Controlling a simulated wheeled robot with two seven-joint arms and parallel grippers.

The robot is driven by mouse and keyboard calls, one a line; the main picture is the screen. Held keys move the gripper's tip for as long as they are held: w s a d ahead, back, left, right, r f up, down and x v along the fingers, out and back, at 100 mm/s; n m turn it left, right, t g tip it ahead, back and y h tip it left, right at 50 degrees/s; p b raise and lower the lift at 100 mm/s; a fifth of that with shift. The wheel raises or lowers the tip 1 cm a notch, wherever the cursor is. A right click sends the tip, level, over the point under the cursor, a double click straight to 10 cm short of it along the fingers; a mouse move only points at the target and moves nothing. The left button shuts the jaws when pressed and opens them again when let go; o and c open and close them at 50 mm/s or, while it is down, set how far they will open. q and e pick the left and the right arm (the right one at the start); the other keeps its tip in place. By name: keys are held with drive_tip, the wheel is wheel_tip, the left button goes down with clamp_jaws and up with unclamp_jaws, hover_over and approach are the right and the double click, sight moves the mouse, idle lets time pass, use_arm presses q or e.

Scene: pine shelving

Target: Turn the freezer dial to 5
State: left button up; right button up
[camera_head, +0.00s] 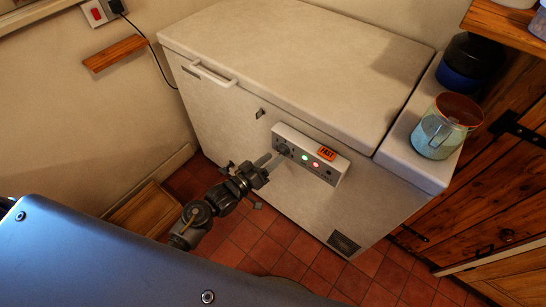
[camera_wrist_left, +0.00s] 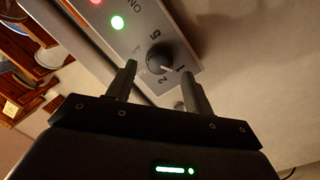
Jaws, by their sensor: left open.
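The chest freezer (camera_head: 215,105) is off-white with its lid shut. Its grey control panel (camera_head: 326,172) is on the front face. The freezer dial (camera_wrist_left: 158,56) is a round black knob at the panel's end, with numbers around it in the left wrist view. Its pale pointer mark faces lower right, close to the 1; the 5 is above the knob. My left gripper (camera_wrist_left: 158,82) is open and empty, its fingertips just short of the dial, one to each side in that view. My right gripper is not in view.
Green and red lights (camera_head: 310,161) and an orange label (camera_head: 327,153) sit along the panel. A mug (camera_head: 436,135) and a dark blue jar (camera_head: 466,66) stand on the freezer's right end. A wooden crate (camera_head: 145,212) is on the tiled floor at left.

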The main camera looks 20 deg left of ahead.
sight(283, 151)
use_arm(q)
drive_tip(key=shift+b+x, duration=0.35)
drive_tip(key=shift+x, duration=0.7)
drive_tip(key=shift+w+d, duration=0.2)
drive_tip(key=shift+w, duration=0.2)
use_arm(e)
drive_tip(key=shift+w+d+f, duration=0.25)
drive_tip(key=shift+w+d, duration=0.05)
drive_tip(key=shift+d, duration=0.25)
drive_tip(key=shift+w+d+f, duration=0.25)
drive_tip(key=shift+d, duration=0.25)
